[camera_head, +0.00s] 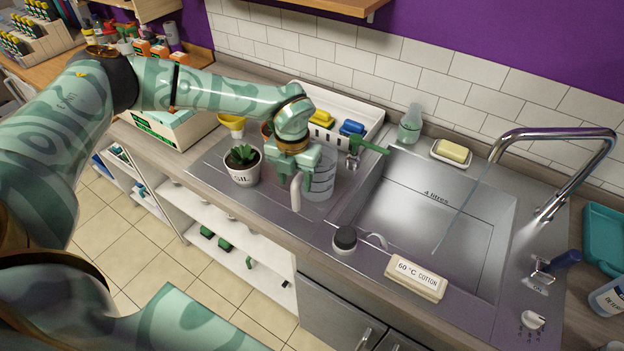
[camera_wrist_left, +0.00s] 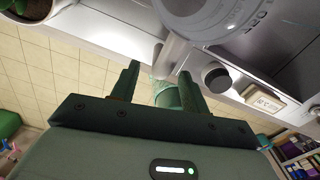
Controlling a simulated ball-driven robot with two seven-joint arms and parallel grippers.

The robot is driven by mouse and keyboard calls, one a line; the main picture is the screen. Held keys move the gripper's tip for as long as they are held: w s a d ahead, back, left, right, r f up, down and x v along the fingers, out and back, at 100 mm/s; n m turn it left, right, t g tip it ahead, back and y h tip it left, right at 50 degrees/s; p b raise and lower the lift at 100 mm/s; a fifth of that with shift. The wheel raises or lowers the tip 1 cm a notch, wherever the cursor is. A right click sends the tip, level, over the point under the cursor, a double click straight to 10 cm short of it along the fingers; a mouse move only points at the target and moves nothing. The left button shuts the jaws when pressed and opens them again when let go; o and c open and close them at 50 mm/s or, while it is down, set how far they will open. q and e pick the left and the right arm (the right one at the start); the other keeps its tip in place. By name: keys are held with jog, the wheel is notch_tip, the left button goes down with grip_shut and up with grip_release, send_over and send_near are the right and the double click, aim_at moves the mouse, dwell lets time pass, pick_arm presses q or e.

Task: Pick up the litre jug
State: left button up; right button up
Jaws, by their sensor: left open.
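The litre jug (camera_head: 321,181) is a clear, upright measuring jug with dark markings. It stands on the steel drainboard left of the sink, partly hidden by my gripper. Its pale handle (camera_head: 296,191) points toward the front. My left gripper (camera_head: 293,180) is open and reaches down at the handle side of the jug. In the left wrist view the jug (camera_wrist_left: 222,14) fills the top, and its handle (camera_wrist_left: 169,56) appears between the tips of my open left gripper (camera_wrist_left: 158,70); I cannot tell whether they touch. My right gripper is not in view.
A potted succulent (camera_head: 242,164) stands close left of the jug. A white rack (camera_head: 359,118) with sponges is behind it. The sink basin (camera_head: 425,215) looks clear.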

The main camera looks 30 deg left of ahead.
aim_at(295, 189)
pick_arm(q)
notch_tip(295, 189, down, 4)
jog(key=shift+f, duration=0.1)
grip_shut()
dwell(0.4)
